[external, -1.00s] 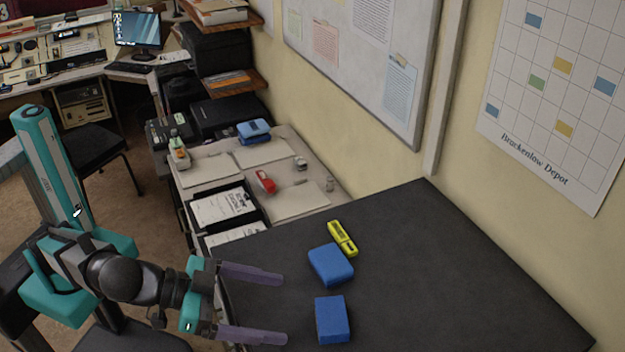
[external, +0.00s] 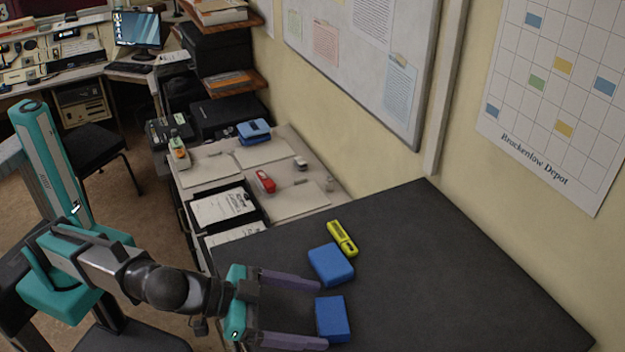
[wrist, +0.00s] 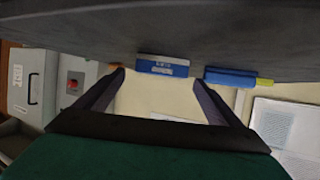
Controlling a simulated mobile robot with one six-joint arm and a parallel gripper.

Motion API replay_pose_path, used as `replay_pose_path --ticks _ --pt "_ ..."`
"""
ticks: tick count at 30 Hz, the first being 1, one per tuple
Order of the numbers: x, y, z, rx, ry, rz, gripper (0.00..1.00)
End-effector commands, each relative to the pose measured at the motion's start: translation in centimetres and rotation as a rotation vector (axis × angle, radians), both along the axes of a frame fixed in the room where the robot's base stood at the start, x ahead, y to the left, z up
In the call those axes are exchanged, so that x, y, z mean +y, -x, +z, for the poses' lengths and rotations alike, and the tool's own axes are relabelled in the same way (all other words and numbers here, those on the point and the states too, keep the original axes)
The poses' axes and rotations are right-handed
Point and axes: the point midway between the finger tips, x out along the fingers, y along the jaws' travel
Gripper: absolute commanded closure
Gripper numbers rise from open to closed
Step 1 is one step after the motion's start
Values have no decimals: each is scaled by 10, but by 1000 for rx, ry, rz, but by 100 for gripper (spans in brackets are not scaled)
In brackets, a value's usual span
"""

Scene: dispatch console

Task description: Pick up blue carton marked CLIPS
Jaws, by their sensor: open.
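Two blue cartons lie on the dark tabletop. The nearer one (external: 333,319) shows in the wrist view as a carton (wrist: 162,66) with a pale printed label, too small to read with certainty. The other blue carton (external: 331,265) sits just beyond it, and in the wrist view (wrist: 231,77) it lies right of it with no readable marking. My gripper (external: 323,315) is open and empty, with its fingertips on either side of the nearer carton's front edge. In the wrist view that carton lies centred between the fingers (wrist: 159,78). Whether they touch it cannot be told.
A yellow object (external: 342,238) lies close behind the farther carton. The right side of the dark tabletop (external: 450,280) is clear. A side table with papers, a red stapler-like item (external: 265,181) and a blue item (external: 253,131) stands behind. The wall rises beyond.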

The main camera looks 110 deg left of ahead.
Motion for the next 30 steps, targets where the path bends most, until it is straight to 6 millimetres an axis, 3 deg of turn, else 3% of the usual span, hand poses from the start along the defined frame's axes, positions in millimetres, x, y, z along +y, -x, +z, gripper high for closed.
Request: replay_pose_path --ticks 16,30 --pt "19 -39 -18 2 -1 1 12" --pt "21 -42 -21 0 0 0 12"
